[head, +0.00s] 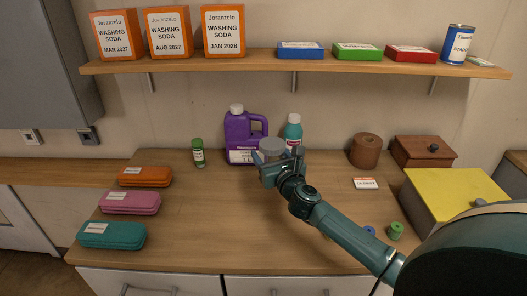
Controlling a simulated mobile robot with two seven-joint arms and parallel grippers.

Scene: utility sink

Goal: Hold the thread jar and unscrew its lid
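A jar with a round grey lid (271,144), likely the thread jar, stands at the middle back of the wooden counter, in front of the purple jug. My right gripper (277,158) is at the jar, its fingers spread at either side of it. The gripper hides the jar's lower part, and I cannot tell whether the fingers touch it. The lid appears to be on the jar. My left gripper is not in view.
A purple jug (240,127), a teal bottle (293,133) and a small green-capped bottle (198,153) stand near the jar. A green spool (396,231) and a blue spool (369,231) lie at right. Pencil-case-like boxes (130,202) line the left. The centre-left counter is clear.

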